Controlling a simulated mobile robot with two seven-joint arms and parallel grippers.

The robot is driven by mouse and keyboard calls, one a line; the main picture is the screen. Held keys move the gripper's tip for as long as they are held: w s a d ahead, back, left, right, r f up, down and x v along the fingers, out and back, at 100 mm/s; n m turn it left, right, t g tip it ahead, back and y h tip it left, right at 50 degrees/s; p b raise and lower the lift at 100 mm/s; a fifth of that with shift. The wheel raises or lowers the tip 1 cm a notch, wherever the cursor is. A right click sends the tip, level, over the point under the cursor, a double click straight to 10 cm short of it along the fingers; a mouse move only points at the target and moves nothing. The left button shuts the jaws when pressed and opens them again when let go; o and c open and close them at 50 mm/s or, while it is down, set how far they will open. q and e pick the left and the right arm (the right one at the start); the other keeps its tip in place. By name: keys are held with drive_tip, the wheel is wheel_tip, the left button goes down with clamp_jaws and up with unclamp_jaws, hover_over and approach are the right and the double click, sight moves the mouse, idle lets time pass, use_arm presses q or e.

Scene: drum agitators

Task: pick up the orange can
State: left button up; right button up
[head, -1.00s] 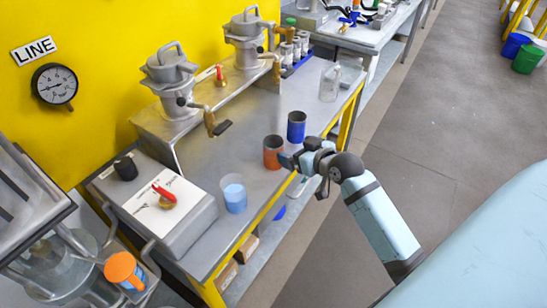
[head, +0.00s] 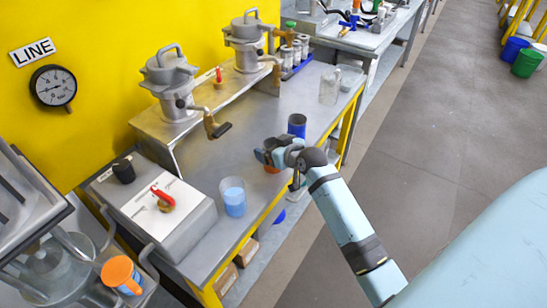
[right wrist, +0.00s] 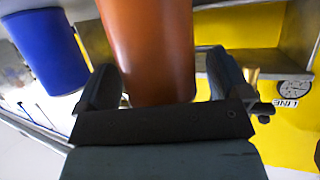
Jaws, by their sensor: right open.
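The orange can (right wrist: 150,50) fills the upper middle of the right wrist view, between the two fingers of my right gripper (right wrist: 165,80). The fingers are open, one on each side of it; I cannot tell whether they touch it. In the head view my right gripper (head: 266,154) is over the front part of the steel table (head: 262,205) and hides most of the orange can (head: 272,169). Only a small orange patch shows below the gripper. My left gripper is not in view.
A blue can (head: 297,125) stands close behind the gripper. A clear beaker with blue liquid (head: 233,196) stands nearer, beside a grey box with a red-handled valve (head: 163,200). A glass jug (head: 330,87) stands farther back. Two metal agitator pots (head: 170,80) stand on a raised shelf.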

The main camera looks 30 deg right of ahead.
drive_tip(key=c, duration=1)
